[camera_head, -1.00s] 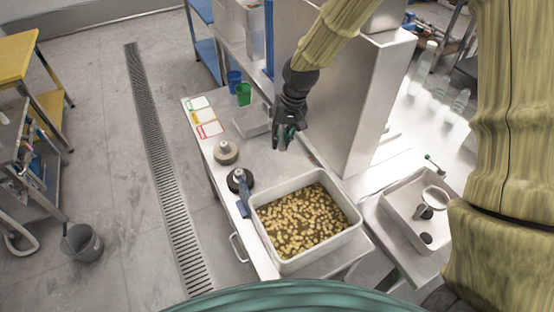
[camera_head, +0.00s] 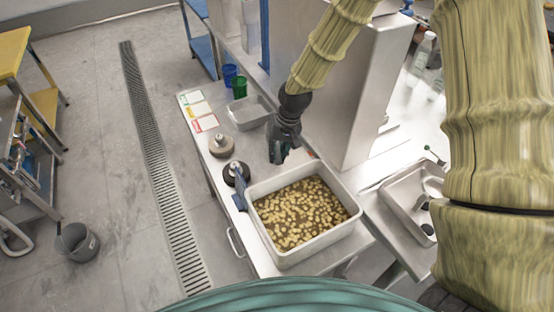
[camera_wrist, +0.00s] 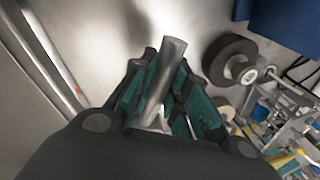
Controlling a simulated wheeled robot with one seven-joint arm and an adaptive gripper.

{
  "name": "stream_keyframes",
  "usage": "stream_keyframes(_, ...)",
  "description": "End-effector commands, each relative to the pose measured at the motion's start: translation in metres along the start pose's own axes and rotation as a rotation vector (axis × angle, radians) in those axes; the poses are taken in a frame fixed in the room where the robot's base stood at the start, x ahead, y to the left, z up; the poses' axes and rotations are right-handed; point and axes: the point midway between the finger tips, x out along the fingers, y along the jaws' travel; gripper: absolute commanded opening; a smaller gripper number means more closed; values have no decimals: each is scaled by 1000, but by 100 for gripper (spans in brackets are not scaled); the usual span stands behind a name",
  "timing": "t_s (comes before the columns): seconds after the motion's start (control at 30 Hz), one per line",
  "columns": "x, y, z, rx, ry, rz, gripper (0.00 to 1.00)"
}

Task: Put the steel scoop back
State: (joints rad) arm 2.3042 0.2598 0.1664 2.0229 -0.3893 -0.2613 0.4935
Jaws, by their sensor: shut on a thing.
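My gripper (camera_head: 279,155) is above the steel table, just behind the tub of beans. In the wrist view its teal fingers are shut on a grey steel rod, which looks like the handle of the steel scoop (camera_wrist: 165,75). The handle sticks out past the fingers. The scoop's bowl is hidden, and I cannot make the scoop out in the head view.
A steel tub of beans (camera_head: 257,241) stands at the table's front. Left of it are a blue item (camera_head: 240,193), a dark round object (camera_head: 236,174) and a grey one (camera_head: 221,146). A shallow tray (camera_head: 240,123) and labelled cards (camera_head: 205,123) lie farther back.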

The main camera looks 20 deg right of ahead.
Motion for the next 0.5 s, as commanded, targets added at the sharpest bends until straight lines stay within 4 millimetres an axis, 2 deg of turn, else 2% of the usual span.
stream_keyframes(0.17,7,1,0,0,0,0,0)
stream_keyframes(0.5,39,8,1,0,-1,0,0)
